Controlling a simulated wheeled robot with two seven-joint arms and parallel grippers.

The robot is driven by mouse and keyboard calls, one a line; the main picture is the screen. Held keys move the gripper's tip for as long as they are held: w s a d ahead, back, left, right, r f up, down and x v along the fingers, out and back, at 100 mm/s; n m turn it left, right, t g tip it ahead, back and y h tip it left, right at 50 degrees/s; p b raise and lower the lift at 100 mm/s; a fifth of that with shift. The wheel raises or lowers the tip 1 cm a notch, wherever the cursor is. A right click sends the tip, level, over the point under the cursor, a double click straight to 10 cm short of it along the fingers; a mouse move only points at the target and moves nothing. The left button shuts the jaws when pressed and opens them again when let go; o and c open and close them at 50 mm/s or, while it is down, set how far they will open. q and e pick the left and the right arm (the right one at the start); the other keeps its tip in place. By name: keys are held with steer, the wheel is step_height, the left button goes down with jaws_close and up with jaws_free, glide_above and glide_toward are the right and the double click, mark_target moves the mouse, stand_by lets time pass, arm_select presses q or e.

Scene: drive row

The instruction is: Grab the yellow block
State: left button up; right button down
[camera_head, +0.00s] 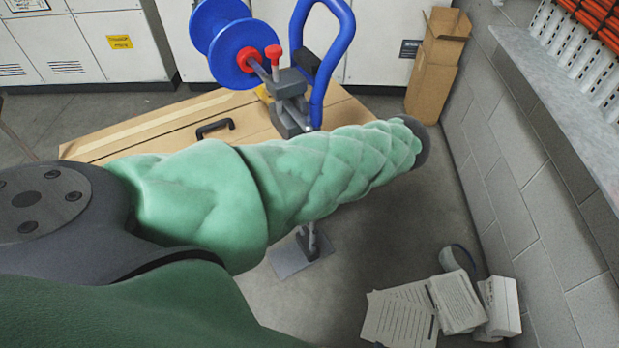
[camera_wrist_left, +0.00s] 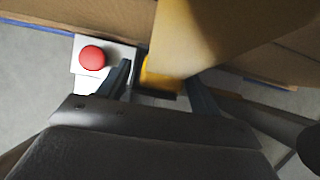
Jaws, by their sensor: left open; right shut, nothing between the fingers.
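In the left wrist view my left gripper (camera_wrist_left: 162,84) is open. A yellow block (camera_wrist_left: 157,75) shows between and just beyond its fingertips, partly hidden by a large tan-yellow shape (camera_wrist_left: 215,35) close to the camera. I cannot tell whether either finger touches the block. In the head view a small yellow patch (camera_head: 263,93) shows beside a grey clamp; I cannot tell if it is the same block.
A wooden top (camera_head: 165,130) with a black handle (camera_head: 215,128) lies behind my arm. On it stand a grey clamp (camera_head: 289,100), blue discs (camera_head: 236,50) and a blue loop (camera_head: 325,65). Papers (camera_head: 400,315) lie near the right wall. A red button (camera_wrist_left: 92,57) sits near my left gripper.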

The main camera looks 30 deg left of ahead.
arm_select(q)
steer(key=shift+a+f, duration=0.15)
steer(key=shift+f, duration=0.1)
steer(key=shift+c, duration=0.2)
steer(key=c, duration=1.1)
